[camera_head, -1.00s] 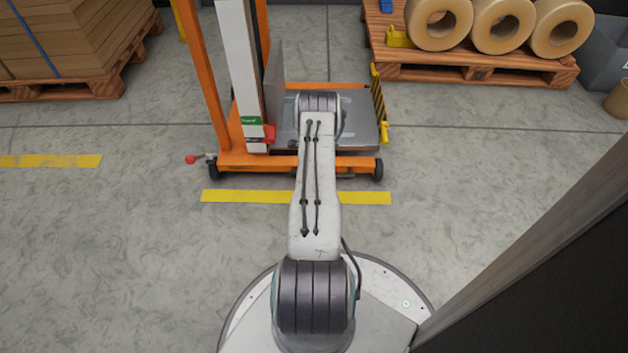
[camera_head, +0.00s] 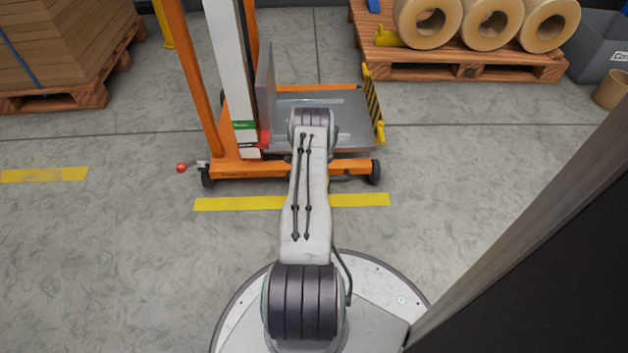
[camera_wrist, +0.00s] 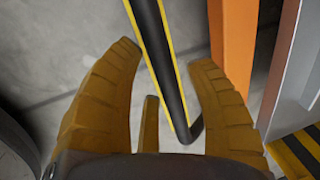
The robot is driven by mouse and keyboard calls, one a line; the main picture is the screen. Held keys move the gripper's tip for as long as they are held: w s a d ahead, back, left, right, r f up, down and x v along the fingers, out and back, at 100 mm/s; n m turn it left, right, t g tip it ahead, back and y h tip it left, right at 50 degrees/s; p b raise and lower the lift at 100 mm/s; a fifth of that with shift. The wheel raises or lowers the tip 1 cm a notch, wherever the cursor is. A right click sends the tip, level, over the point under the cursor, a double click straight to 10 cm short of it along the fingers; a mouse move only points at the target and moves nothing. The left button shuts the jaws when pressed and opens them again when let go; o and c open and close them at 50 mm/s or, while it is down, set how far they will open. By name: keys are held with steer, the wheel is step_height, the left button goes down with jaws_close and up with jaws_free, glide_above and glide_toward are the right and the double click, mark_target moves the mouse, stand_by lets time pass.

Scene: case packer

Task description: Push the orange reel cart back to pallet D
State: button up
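The orange reel cart (camera_head: 262,169) stands on the floor ahead of me. It has a tall white mast (camera_head: 234,80) and a grey platform (camera_head: 345,110), with a yellow floor stripe (camera_head: 240,203) in front of it. In the head view my gripper is hidden beyond my arm. Gaps show between the bar and both fingers. The orange upright (camera_wrist: 234,45) is to the right of the bar.
A pallet (camera_head: 460,66) with large tan reels (camera_head: 490,20) stands behind the cart at right; I see no readable pallet letter. Another pallet (camera_head: 75,97) with stacked boards is at back left. A dark panel (camera_head: 540,240) stands close on my right.

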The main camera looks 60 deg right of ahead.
jaws_close()
